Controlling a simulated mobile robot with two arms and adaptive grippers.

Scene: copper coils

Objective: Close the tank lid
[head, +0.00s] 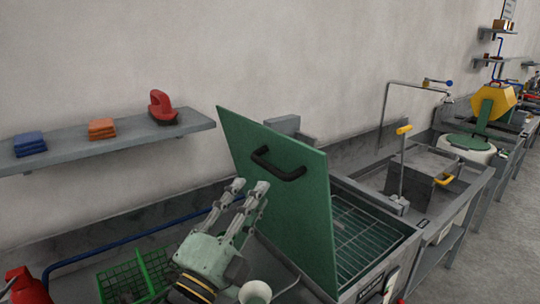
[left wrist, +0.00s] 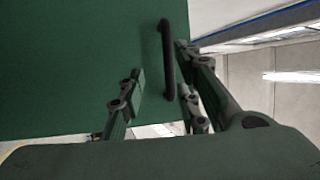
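The green tank lid (head: 290,205) stands raised and steeply tilted at the left side of the open tank (head: 413,240), which has a wire grate inside. A black handle (head: 277,166) is on the lid's face toward me. My left gripper (head: 249,187) is open and empty, just below and left of the handle in the head view. In the left wrist view the lid (left wrist: 70,60) fills the upper left, and the handle (left wrist: 168,60) appears between the two spread fingers (left wrist: 165,85). I cannot tell whether they touch the lid. My right gripper is not in view.
A wall shelf (head: 190,122) holds blue cloths (head: 30,144), orange cloths (head: 102,128) and a red tool (head: 162,106). A green basket (head: 135,275) and a blue pipe (head: 120,247) lie left of my arm. A sink basin (head: 425,185) stands right of the tank.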

